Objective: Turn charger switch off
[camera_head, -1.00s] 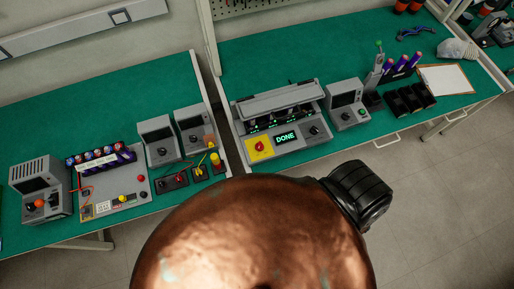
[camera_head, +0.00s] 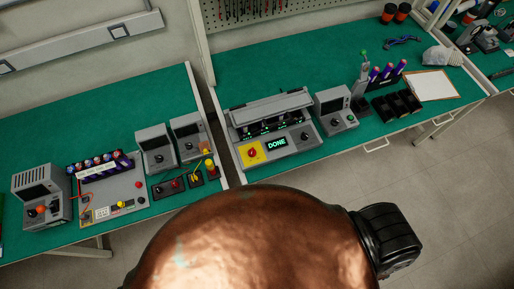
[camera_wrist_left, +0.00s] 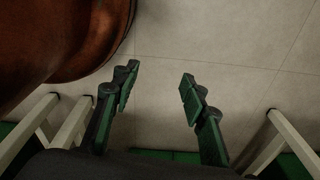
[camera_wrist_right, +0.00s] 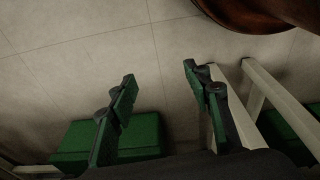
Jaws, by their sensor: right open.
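The charger (camera_head: 270,128) is a grey unit on the right-hand green bench, with a lit "DONE" display (camera_head: 277,143) in green. A red rotary switch (camera_head: 252,153) sits on a yellow plate at its front left. A dark knob (camera_head: 304,136) is right of the display. The switch's exact setting is too small to read. My left gripper (camera_wrist_left: 160,83) is open and empty above the floor in the left wrist view. My right gripper (camera_wrist_right: 158,75) is also open and empty above the floor in the right wrist view. Neither gripper shows in the head view; both are away from the charger.
A small grey device (camera_head: 337,109) stands right of the charger. The left bench (camera_head: 90,125) holds several instruments, separated by a gap. My copper-coloured body fills the lower head view.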

